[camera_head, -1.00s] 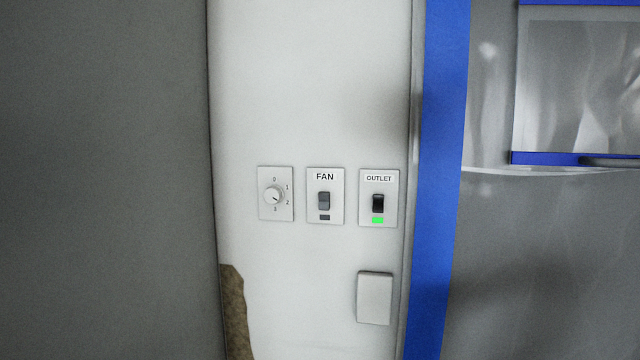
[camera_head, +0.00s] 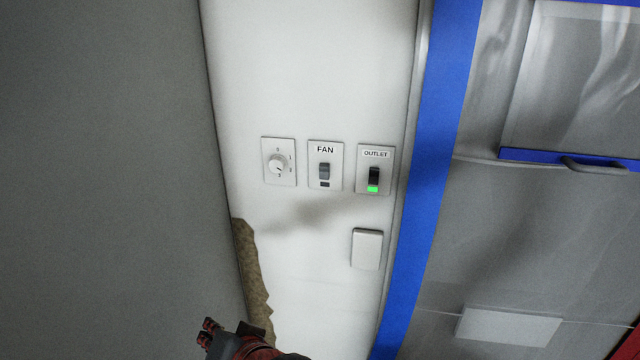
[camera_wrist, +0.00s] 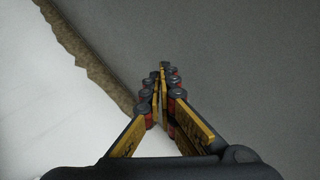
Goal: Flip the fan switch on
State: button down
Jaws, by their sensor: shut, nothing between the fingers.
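The fan switch (camera_head: 324,171) is a grey rocker on a white plate labelled FAN, on the white wall panel. The small indicator under it (camera_head: 325,184) is dark. Part of my gripper (camera_head: 210,330) shows at the bottom edge of the head view, below and left of the switch and well apart from it. In the wrist view my gripper (camera_wrist: 160,80) has its fingers together and empty, facing a grey surface and a strip of white wall. The fan switch is not in the wrist view.
A dial plate (camera_head: 278,162) is left of the fan switch. An OUTLET switch (camera_head: 374,176) with a green light is right of it. A blank white cover (camera_head: 367,249) sits below. A blue strip (camera_head: 433,180) and grey cabinet (camera_head: 540,230) stand at right. A brown ragged edge (camera_head: 252,275) runs lower left.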

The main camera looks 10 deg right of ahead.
aim_at(323, 168)
jog(key=w+d+r+m+t+h+p, duration=0.1)
jog(key=w+r+m+t+p, duration=0.1)
jog(key=w+r+m+t, duration=0.3)
jog(key=w+d+r+m+t+h, duration=0.1)
jog(key=d+r+m+t+h, duration=0.1)
jog(key=d+r+m+h, duration=0.4)
jog(key=w+d+r+m+t+h, duration=0.1)
jog(key=d+r+m+t+h, duration=0.1)
jog(key=d+r+m+h, duration=0.5)
jog(key=d+m, duration=0.1)
jog(key=d, duration=0.3)
jog(key=shift+w+d+m, duration=0.25)
jog(key=shift+m, duration=0.05)
jog(key=p+x, duration=0.2)
jog(key=x, duration=1.2)
jog(key=shift+p, duration=0.4)
jog(key=shift+r, duration=0.1)
